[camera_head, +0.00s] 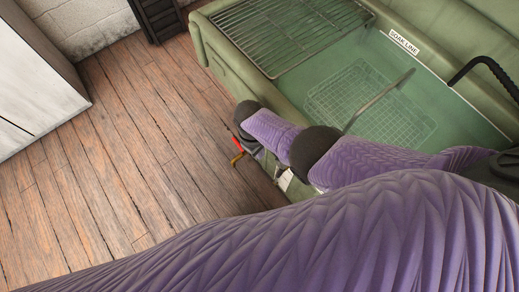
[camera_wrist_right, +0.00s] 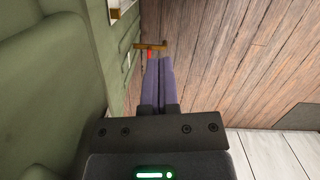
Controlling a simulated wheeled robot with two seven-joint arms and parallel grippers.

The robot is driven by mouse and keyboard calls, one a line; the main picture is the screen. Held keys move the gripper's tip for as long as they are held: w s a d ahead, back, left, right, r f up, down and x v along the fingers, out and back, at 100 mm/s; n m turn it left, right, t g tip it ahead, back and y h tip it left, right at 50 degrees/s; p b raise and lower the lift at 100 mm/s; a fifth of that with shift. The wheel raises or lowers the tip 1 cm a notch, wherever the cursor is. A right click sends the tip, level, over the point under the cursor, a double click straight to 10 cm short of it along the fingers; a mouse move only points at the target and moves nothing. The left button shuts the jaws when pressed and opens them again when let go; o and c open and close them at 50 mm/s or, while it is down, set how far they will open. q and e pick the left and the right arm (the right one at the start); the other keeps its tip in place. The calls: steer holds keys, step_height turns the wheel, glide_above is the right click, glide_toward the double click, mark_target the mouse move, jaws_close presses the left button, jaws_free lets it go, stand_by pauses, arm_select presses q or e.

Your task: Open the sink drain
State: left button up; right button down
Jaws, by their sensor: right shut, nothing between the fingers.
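The green sink (camera_head: 222,54) holds clear greenish liquid and carries a "SOAK LINE" label. At its front, low on the outside, is a drain valve with a red part and a brass-coloured bar (camera_head: 237,157). In the right wrist view the valve (camera_wrist_right: 150,46) shows as a brass bar with red below it, beside the green wall. My right gripper (camera_wrist_right: 159,60) is shut and empty, with its purple fingertips just short of the valve; I cannot tell whether they touch it. In the head view my purple arm largely hides that gripper. My left gripper is not in view.
A wire rack (camera_head: 290,30) lies over the sink's far left part. A wire basket (camera_head: 350,95) sits in the liquid. A black hose (camera_head: 480,66) bends over the right rim. A white cabinet (camera_head: 35,85) stands at the left. The wooden floor (camera_head: 140,150) between is clear.

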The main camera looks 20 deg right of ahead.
arm_select(q)
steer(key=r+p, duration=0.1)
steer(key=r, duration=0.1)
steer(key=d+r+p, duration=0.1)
steer(key=p, duration=0.1)
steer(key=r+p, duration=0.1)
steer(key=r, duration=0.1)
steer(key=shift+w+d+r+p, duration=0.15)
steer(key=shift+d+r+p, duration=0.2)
steer(key=shift+p, duration=0.05)
arm_select(e)
step_height(320, 180, up, 8)
steer(key=shift+a, duration=0.2)
steer(key=shift+a+f, duration=0.1)
